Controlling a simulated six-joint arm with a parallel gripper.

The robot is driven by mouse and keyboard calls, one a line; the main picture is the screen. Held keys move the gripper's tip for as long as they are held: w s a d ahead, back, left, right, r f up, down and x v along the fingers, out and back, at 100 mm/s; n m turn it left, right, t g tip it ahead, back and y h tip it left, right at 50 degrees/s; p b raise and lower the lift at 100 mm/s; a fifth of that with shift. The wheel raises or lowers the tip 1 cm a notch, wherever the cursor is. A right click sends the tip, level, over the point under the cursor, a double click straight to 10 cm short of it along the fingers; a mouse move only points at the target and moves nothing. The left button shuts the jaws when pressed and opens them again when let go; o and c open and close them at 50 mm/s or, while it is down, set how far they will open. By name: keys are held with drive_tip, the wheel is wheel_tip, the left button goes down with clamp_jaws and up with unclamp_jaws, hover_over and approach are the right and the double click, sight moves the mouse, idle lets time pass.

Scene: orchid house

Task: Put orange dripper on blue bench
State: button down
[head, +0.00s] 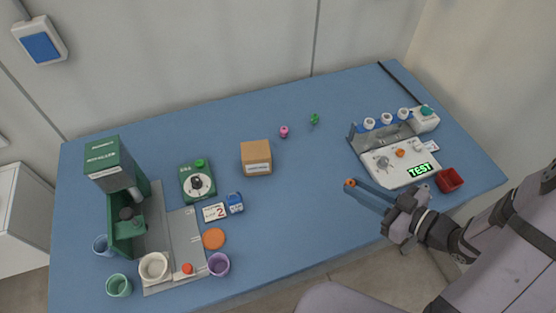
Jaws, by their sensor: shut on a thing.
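The blue bench (300,185) fills the middle of the head view. My gripper (351,185) reaches in from the right over the bench's front right part. It is shut on a small orange piece, which I take to be the orange dripper (349,183), at its fingertips. Most of the dripper is hidden by the fingers. It appears to be above the bench surface; I cannot tell how high, or whether it touches.
A white device with a TEST display (395,165) and a red bin (450,180) stand right. A cardboard box (256,158), pink item (284,131) and green dial device (197,183) stand further left. A green machine (125,220) and cups are far left. Bench between box and gripper is clear.

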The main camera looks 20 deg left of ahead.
drive_tip(key=shift+r, duration=0.2)
drive_tip(key=shift+w+f, duration=0.1)
drive_tip(key=shift+f, duration=4.95)
drive_tip(key=shift+f, duration=0.15)
drive_tip(key=c, duration=1.6)
unclamp_jaws()
